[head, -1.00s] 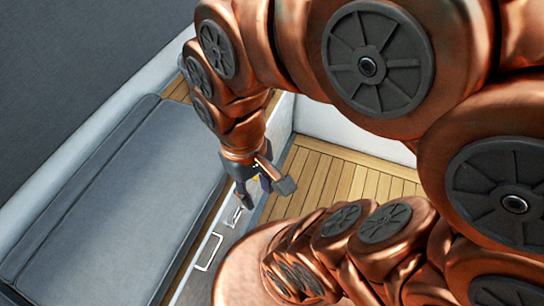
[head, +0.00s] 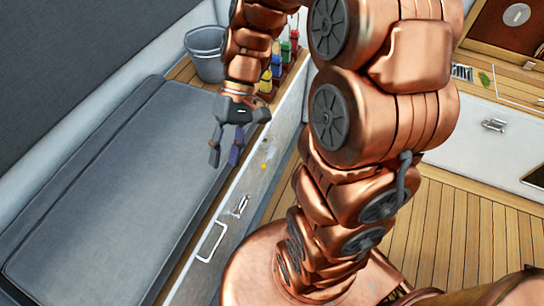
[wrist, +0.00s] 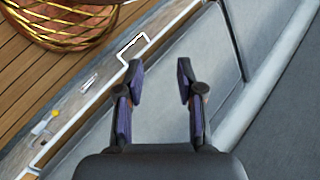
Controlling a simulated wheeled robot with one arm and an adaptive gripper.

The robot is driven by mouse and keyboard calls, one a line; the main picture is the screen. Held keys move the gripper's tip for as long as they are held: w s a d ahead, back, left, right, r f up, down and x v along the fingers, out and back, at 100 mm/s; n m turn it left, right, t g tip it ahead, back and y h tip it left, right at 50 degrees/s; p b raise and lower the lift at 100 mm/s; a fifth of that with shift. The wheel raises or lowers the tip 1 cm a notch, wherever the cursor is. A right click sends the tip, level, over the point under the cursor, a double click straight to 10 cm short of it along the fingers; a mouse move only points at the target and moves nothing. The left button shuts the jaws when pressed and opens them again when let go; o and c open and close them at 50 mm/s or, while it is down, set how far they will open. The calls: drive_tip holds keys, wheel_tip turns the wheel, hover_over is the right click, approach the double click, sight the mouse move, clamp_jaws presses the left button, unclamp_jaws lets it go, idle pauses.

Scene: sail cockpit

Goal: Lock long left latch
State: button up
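A long metal latch (head: 240,206) sits on the side panel below the left bench. It also shows small in the wrist view (wrist: 89,84); whether it is locked I cannot tell. A white rectangular handle (head: 211,241) is beside it, nearer my base, and shows in the wrist view (wrist: 133,46). My gripper (head: 225,156) is open and empty, above the bench's inner edge. In the wrist view my gripper (wrist: 160,75) has its fingers spread over the bench cushion, apart from the latch.
The grey bench cushion (head: 115,195) fills the left. A grey bucket (head: 206,55) and several coloured winch handles or bottles (head: 277,66) stand on the ledge beyond my gripper. A small yellow spot (head: 264,166) is on the panel. The wooden floor (head: 460,225) is clear at right.

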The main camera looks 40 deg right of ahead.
drive_tip(key=w+d+f+m+t+y+b, duration=0.1)
drive_tip(key=w+d+f+y+b, duration=0.35)
drive_tip(key=w+f, duration=0.5)
drive_tip(key=m+t+y+b, duration=0.4)
drive_tip(key=m+t+b, duration=0.3)
drive_tip(key=t+b, duration=0.55)
approach(272, 152)
drive_tip(key=a+t+p, duration=0.1)
drive_tip(key=a+t, duration=0.1)
drive_tip(key=shift+g+h, duration=0.25)
drive_tip(key=shift+f+x, duration=0.15)
drive_tip(key=shift+x, duration=1.25)
drive_tip(key=shift+f+x, duration=0.15)
drive_tip(key=shift+x, duration=1.25)
drive_tip(key=shift+f+x, duration=0.2)
drive_tip(key=shift+x, duration=1.2)
drive_tip(key=shift+w+d, duration=0.1)
drive_tip(key=shift+w, duration=0.05)
drive_tip(key=shift+c, duration=0.3)
clamp_jaws()
